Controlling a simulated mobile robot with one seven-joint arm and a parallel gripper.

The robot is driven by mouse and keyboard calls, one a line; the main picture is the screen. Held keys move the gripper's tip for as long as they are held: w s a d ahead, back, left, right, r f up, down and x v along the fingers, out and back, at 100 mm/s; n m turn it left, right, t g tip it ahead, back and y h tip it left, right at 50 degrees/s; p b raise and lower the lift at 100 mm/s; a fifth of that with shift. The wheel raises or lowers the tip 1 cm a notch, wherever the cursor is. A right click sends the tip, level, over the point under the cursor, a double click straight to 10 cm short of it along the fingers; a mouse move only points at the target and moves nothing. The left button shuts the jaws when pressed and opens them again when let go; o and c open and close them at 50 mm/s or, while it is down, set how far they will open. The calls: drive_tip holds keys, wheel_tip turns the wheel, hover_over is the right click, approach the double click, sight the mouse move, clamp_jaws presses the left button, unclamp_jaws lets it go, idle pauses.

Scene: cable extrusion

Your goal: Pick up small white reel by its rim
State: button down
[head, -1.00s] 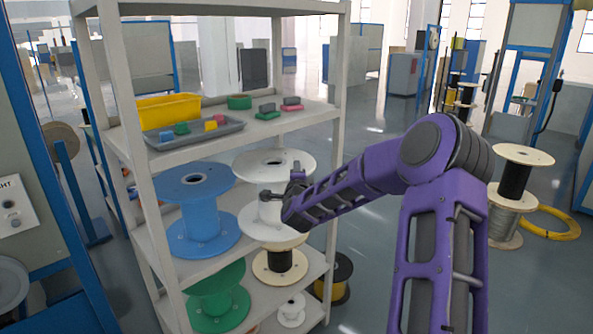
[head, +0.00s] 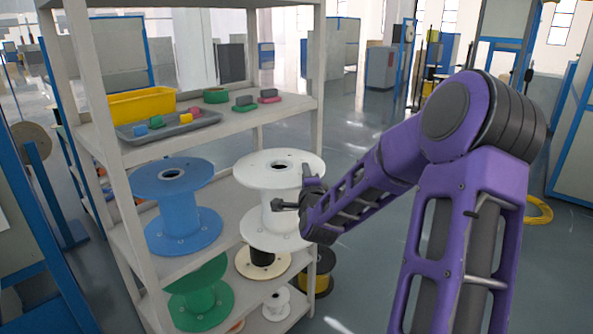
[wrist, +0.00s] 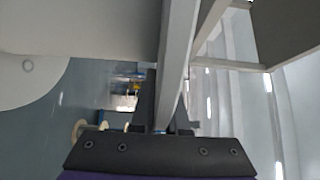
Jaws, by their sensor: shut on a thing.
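Two white reels show in the head view. The larger white reel (head: 272,205) overlaps the shelf's right front post, at middle-shelf height. The small white reel (head: 277,302) stands upright on the bottom shelf, well below my gripper. In the wrist view, a pale round surface (wrist: 27,85) with a small hole fills the left side, and my fingers (wrist: 160,125) appear dark and close together.
A blue reel (head: 180,213) stands left on the middle shelf. Green (head: 200,295) and beige-flanged (head: 263,262) reels are below. The rack's right front post (head: 317,65) is close to my gripper. A yellow bin (head: 142,104) sits on the upper shelf.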

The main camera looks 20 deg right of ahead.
drive_tip(key=s+d+p, duration=0.1)
drive_tip(key=s+d, duration=0.3)
drive_tip(key=s, duration=0.4)
drive_tip(key=shift+s, duration=0.4)
drive_tip(key=shift+a, duration=0.1)
